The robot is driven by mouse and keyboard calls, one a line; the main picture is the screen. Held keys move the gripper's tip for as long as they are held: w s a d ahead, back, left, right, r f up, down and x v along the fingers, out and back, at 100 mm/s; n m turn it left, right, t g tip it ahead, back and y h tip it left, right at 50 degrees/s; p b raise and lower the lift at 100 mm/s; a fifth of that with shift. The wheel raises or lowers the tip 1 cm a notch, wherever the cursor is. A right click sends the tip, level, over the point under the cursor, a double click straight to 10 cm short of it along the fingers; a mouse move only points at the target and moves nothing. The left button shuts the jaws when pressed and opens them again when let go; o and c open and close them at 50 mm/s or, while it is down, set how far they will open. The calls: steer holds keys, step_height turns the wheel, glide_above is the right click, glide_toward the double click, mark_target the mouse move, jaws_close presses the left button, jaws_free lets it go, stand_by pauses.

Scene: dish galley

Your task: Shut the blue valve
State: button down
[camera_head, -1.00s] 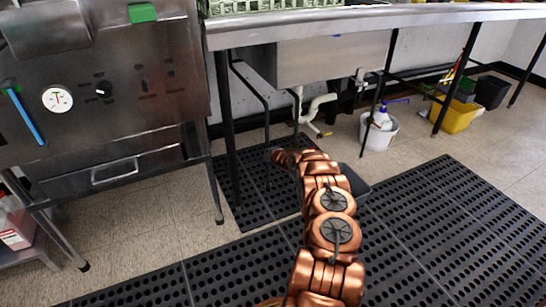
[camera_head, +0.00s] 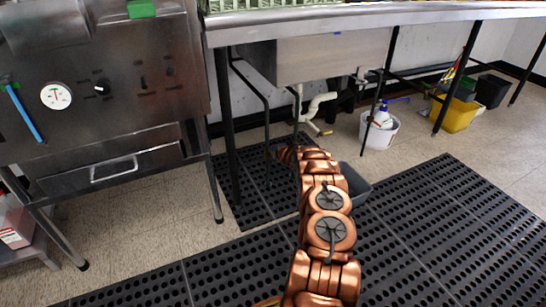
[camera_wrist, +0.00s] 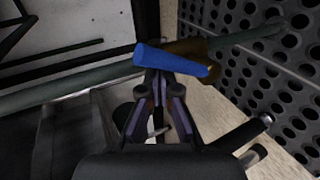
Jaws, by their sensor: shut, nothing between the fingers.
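The blue valve handle (camera_wrist: 172,62) shows in the wrist view as a flat blue lever just beyond my fingertips. It lies across the picture at a slight tilt, close to the line of a grey-green pipe (camera_wrist: 65,91) and in front of a brownish valve body (camera_wrist: 190,46). My gripper (camera_wrist: 163,88) is shut and empty, with its tips right at the lever's lower edge. I cannot tell whether they touch it. In the head view my copper arm reaches under the steel counter, and I cannot make out the gripper or this valve there.
A steel sink (camera_head: 330,58) and white drain pipe (camera_head: 318,104) hang under the counter. Counter legs (camera_head: 226,120) stand left of my arm. A white bucket (camera_head: 379,132) and yellow bin (camera_head: 455,115) stand right. Black perforated mats (camera_head: 440,225) cover the floor.

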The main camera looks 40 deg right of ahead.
stand_by(0.3)
steer(key=shift+s+d+f+b, duration=0.15)
steer(key=shift+d+b, duration=0.05)
steer(key=shift+d, duration=0.25)
steer(key=shift+s+d+f+b, duration=0.15)
steer(key=shift+d, duration=0.3)
steer(key=shift+s+d+f+b, duration=0.3)
steer(key=shift+d+f+b, duration=0.3)
steer(key=shift+d+b, duration=0.25)
